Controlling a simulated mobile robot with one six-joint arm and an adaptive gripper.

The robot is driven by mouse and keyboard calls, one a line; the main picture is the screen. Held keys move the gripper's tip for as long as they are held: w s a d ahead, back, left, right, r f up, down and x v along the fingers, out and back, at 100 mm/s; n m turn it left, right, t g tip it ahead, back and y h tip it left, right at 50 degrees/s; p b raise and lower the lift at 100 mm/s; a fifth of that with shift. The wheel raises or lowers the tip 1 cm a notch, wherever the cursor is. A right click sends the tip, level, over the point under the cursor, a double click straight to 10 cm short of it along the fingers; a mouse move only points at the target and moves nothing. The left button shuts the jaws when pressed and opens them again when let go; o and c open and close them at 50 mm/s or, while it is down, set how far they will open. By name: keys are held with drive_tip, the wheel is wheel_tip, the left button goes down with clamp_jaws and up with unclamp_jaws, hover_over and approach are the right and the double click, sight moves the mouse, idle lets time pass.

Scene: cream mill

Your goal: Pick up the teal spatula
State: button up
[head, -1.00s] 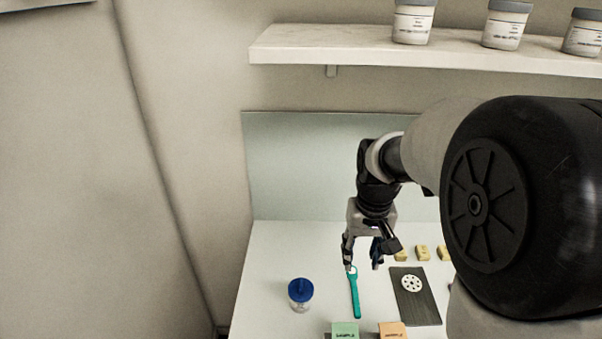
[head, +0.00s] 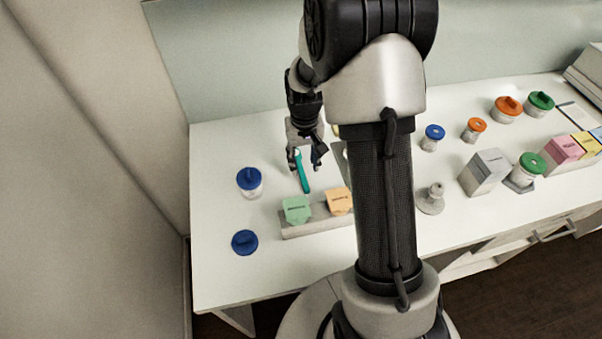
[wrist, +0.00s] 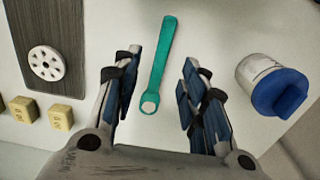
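The teal spatula (head: 303,173) lies on the white table in the head view, just in front of my gripper (head: 307,160). In the wrist view the spatula (wrist: 159,66) runs from the upper middle down to its rounded end with a pale spot, which lies between my fingers. My gripper (wrist: 157,85) is open, one finger on each side of the spatula with a gap on both sides. Nothing is held. I cannot tell how high the fingertips are above the table.
A blue-lidded jar (wrist: 272,85) stands right of my fingers in the wrist view. A dark board with a white perforated disc (wrist: 46,63) and small yellow blocks (wrist: 60,117) lie left. Green (head: 297,209) and orange (head: 339,201) sample boxes stand near the spatula's handle in the head view.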

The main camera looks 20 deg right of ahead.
sight(303, 177)
wheel_tip(303, 177, down, 6)
drive_tip(key=shift+s+a+r+b, duration=0.1)
drive_tip(key=shift+a+r+b, duration=0.05)
drive_tip(key=shift+b, duration=0.8)
drive_tip(key=shift+r, duration=0.1)
clamp_jaws()
